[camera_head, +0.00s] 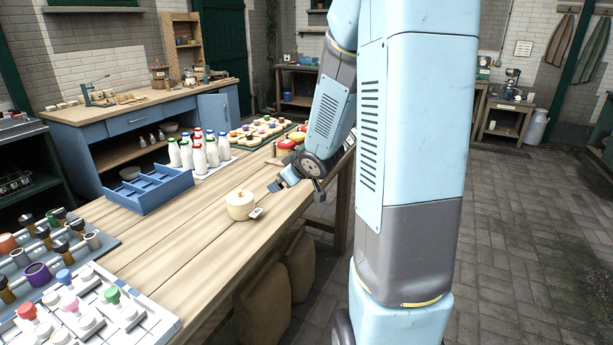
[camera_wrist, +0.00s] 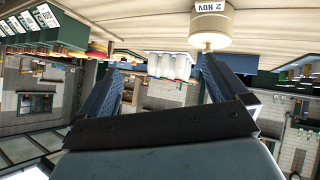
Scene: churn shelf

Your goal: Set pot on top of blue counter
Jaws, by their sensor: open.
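A round cream pot (camera_head: 240,205) with a small knob and a hanging tag stands upright on the wooden table. It shows upside down at the top of the wrist view (camera_wrist: 211,28), its tag reading "2 NOV". My gripper (camera_head: 294,188) is low over the table's right edge, to the right of the pot and apart from it. In the wrist view my gripper (camera_wrist: 160,68) has its two fingers spread, with nothing held between them; the pot is near the right finger. The blue counter (camera_head: 165,113), with a wooden top, stands behind the table at the back left.
A blue divided tray (camera_head: 150,197), white bottles (camera_head: 199,160) and a board of small colourful items (camera_head: 258,132) sit behind the pot. Racks of cups and stoppers (camera_head: 80,310) fill the front left. The counter top holds tools at its left and a shelf unit (camera_head: 181,47).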

